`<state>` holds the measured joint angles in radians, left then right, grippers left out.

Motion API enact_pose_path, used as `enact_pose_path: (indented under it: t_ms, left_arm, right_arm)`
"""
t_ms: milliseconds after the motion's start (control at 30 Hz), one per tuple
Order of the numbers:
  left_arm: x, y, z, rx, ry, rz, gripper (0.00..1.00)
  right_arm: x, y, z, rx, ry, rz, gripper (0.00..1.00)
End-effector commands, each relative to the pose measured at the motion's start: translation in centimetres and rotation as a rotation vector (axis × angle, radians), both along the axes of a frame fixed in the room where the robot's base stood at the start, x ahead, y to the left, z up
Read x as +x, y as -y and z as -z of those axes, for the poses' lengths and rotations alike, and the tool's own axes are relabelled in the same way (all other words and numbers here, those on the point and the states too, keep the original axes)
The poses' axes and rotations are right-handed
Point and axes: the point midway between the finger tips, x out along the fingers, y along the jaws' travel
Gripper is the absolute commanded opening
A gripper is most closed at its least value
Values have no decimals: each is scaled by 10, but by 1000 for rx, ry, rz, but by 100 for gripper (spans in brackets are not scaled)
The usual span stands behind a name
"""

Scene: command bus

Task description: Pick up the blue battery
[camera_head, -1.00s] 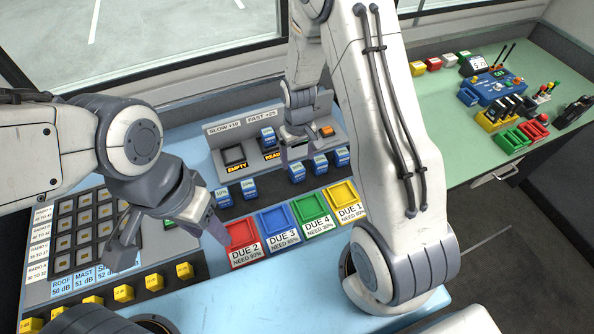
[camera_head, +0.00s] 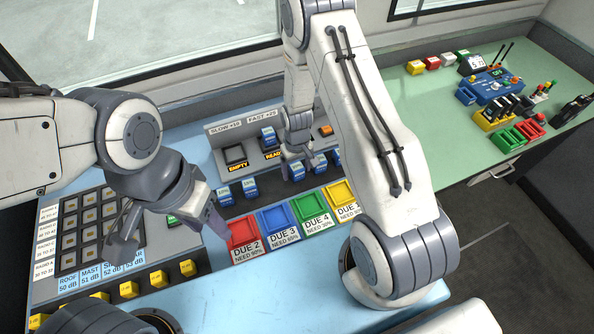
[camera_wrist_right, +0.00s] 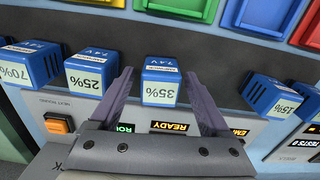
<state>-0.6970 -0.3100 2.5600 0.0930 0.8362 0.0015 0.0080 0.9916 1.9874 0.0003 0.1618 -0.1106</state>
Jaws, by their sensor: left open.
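In the head view another blue battery (camera_head: 268,136) sits at the back by the READY display. My right gripper (camera_wrist_right: 158,73) is open, its fingers on either side of the 35% battery in the picture; contact is not visible. My left gripper (camera_head: 172,248) is open and empty over the console's left part.
Red (camera_head: 243,232), blue (camera_head: 278,219), green (camera_head: 310,208) and yellow (camera_head: 340,194) DUE trays lie in front of the batteries. A green side table (camera_head: 440,120) holds a radio and other small items at right.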

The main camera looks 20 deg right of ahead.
Motion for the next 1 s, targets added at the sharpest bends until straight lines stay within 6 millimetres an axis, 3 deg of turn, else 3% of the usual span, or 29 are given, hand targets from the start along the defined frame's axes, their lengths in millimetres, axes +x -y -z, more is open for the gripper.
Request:
enact_pose_path:
  t_ms: [33, 100, 200, 667, 867, 1000]
  left_arm:
    - [0, 0, 0, 0, 0, 0, 50]
    - [0, 0, 0, 0, 0, 0, 50]
    - [0, 0, 0, 0, 0, 0, 50]
    - [0, 0, 4, 0, 0, 0, 50]
    - [0, 0, 15, 0, 0, 1, 50]
    - [0, 0, 23, 0, 0, 1, 50]
  right_arm:
    - [0, 0, 0, 0, 0, 0, 58]
    - [0, 0, 0, 0, 0, 0, 31]
    - [0, 0, 0, 0, -1, 0, 0]
    - [1, 0, -9, 0, 2, 0, 0]
    - [2, 0, -38, 0, 7, 0, 0]
    - [-24, 17, -57, 0, 2, 5, 0]
